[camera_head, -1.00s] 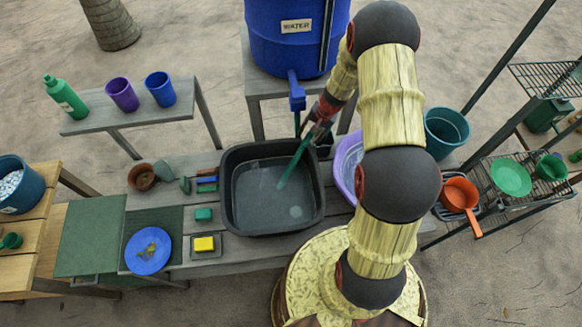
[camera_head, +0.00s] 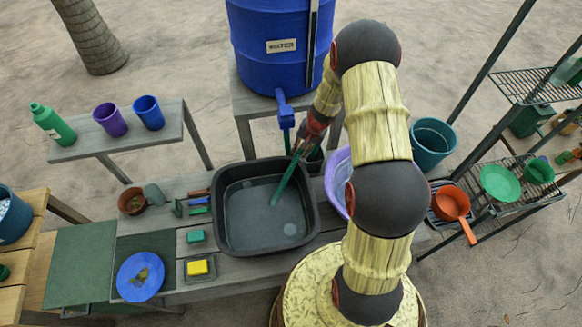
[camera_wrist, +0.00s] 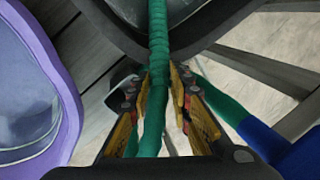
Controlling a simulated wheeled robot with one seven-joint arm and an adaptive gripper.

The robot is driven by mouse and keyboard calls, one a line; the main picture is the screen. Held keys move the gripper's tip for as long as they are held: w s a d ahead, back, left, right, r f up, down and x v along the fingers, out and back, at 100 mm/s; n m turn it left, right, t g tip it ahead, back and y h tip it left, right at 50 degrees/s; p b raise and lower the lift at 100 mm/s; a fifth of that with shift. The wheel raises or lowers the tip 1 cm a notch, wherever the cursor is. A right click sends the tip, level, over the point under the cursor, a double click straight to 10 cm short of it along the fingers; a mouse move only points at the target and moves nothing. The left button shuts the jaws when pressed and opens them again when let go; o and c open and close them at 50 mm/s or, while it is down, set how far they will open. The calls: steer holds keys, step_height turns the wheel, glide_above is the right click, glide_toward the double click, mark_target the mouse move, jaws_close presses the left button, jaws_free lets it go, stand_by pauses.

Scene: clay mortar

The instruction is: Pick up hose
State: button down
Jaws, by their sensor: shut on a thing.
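The green hose (camera_head: 285,184) hangs over the black basin, its lower end slanting down into the basin. In the wrist view the hose (camera_wrist: 158,45) runs between the fingers and on over the basin rim. My gripper (camera_head: 301,146) is shut on the hose, above the basin's back right edge. In the wrist view my gripper (camera_wrist: 162,100) has a finger on each side of the hose. Another green length near the blue spigot (camera_wrist: 280,148) shows at the right of that view.
The black basin (camera_head: 228,228) stands on the grey bench, with a purple tub (camera_head: 334,182) to its right. The blue water barrel (camera_head: 262,70) stands behind. A blue plate (camera_head: 128,285) and a yellow sponge (camera_head: 197,267) lie to the left.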

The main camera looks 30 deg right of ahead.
steer(key=shift+r, duration=0.45)
step_height(320, 180, up, 2)
steer(key=shift+r, duration=0.1)
steer(key=s+a+r, duration=0.2)
steer(key=s+r, duration=0.3)
steer(key=s, duration=0.1)
steer(key=s+a+r, duration=0.3)
steer(key=s+r, duration=0.2)
steer(key=s, duration=0.2)
steer(key=w+d+r+p, duration=0.3)
steer(key=d+r+p, duration=0.1)
steer(key=d+r, duration=0.2)
steer(key=shift+d+r, duration=0.35)
steer(key=shift+d, duration=0.05)
steer(key=shift+w, duration=0.1)
